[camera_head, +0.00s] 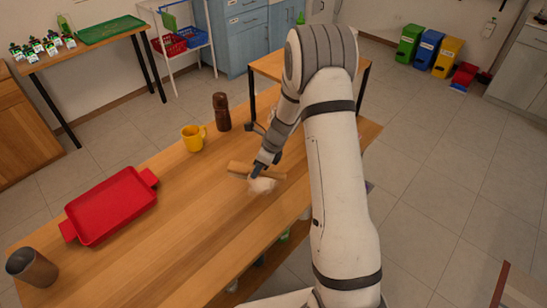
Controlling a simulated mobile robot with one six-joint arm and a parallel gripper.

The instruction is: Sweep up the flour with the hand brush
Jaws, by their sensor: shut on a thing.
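My gripper (257,171) reaches down over the wooden table and is shut on the hand brush (238,167). The brush has a light brown wooden body that shows on both sides of the fingers; the fingers hide its middle. A pale, whitish patch that looks like the flour (263,186) lies just in front of the brush and gripper. I cannot tell whether the brush touches it, and the bristles cannot be made out clearly.
The table (195,215) also carries a brown pepper mill (221,112), a yellow mug (193,137), a red tray (110,207) and a dark cup (32,268). The wood between the tray and the flour is clear. A red dustpan-like item (464,75) stands by the far bins.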

